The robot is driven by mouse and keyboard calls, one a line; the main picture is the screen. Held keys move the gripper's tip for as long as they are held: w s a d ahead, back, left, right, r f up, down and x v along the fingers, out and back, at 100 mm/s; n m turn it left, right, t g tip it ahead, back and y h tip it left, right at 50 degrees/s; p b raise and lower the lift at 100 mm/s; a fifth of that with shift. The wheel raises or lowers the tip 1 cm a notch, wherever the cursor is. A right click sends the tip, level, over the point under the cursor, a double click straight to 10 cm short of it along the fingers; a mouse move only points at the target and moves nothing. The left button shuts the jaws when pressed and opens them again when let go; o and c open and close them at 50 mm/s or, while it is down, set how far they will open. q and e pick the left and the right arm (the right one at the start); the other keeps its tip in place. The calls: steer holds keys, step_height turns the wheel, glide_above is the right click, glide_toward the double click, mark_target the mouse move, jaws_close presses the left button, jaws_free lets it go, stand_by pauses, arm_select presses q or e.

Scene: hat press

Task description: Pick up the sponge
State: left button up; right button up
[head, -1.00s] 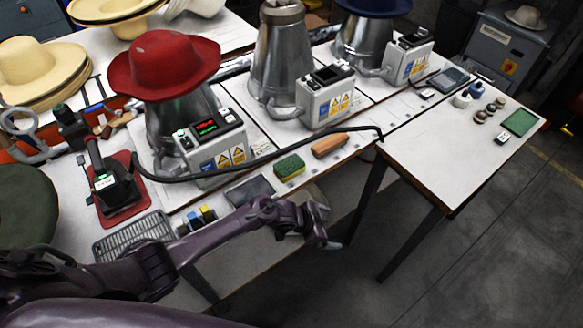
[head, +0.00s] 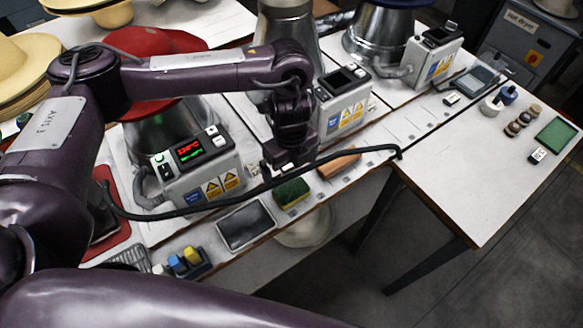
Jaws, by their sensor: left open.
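The sponge (head: 292,196), green on top with a yellow side, lies near the front edge of the white workbench in the head view. My left gripper (head: 289,171) points down just behind the sponge in the picture, apart from it. Its jaws are open and empty, small and partly hidden in this view. A black cable (head: 240,193) crosses the picture between the gripper and the sponge. My right gripper is not in view.
A tan block (head: 339,164) lies right of the sponge, and a dark grey pad (head: 246,224) lies left. Control boxes (head: 197,168) (head: 343,101) stand behind. The right table (head: 450,165) is mostly bare.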

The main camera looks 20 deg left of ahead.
mark_target(291, 189)
arm_select(q)
steer(key=shift+a+f, duration=0.15)
steer(key=s+f, duration=0.1)
steer(key=s+d+f+p, duration=0.1)
steer(key=f, duration=0.1)
steer(key=shift+s, duration=0.15)
step_height(291, 189, down, 3)
steer(key=shift+a+r+p, duration=0.1)
steer(key=shift+p, duration=0.2)
steer(key=shift+f, duration=0.35)
steer(key=shift+w, duration=0.2)
steer(key=c, duration=0.5)
steer(key=shift+c, duration=2.5)
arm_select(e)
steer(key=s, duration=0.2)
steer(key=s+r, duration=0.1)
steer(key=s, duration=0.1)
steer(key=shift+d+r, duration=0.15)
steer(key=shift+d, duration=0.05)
